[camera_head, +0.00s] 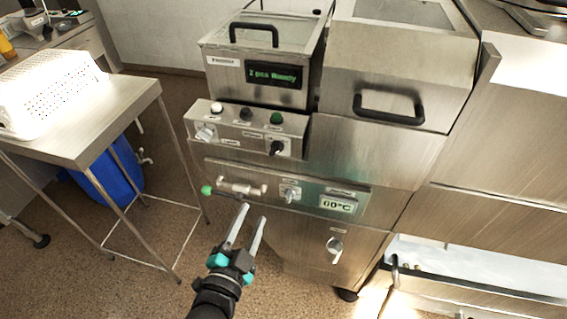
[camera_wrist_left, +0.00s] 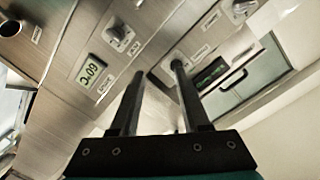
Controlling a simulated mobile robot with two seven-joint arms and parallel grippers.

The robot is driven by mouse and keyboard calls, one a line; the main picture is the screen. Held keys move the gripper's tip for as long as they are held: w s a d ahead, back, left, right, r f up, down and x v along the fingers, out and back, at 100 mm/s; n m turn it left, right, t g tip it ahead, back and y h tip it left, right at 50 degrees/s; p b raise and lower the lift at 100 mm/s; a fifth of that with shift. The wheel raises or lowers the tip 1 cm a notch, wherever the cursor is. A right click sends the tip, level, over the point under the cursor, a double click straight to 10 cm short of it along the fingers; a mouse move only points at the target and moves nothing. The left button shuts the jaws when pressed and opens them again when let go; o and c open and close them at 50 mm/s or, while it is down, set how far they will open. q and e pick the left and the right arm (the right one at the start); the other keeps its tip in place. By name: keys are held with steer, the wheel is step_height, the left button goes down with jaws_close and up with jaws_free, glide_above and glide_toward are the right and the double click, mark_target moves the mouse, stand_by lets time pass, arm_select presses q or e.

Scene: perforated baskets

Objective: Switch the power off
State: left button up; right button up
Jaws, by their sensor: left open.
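The machine's upper control panel (camera_head: 243,133) carries a white button (camera_head: 217,107), a black button (camera_head: 246,113), a green button (camera_head: 277,118), a silver knob (camera_head: 205,133) and a black knob (camera_head: 277,148). The lower panel has a silver knob (camera_head: 290,192) and a 60°C display (camera_head: 338,205). The labels are too small to read, so I cannot tell which control is the power switch. My left gripper (camera_head: 254,212) is open and empty, in front of and below the lower panel. In the wrist view its fingers (camera_wrist_left: 157,70) point up at the panels. My right gripper is out of view.
The green text display (camera_head: 273,75) is lit above the buttons. A green-tipped lever (camera_head: 207,190) sticks out at the lower left, near my gripper. Another knob (camera_head: 335,247) sits lower. A steel table (camera_head: 90,135) with a white perforated basket (camera_head: 55,95) stands left.

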arm_select(q)
step_height(320, 180, up, 5)
steer(key=t, duration=0.1)
glide_toward(275, 154)
steer(key=shift+m, duration=0.3)
steer(key=x, duration=0.9)
steer(key=shift+w+b, duration=0.1)
steer(key=shift+b, duration=0.3)
jaws_close()
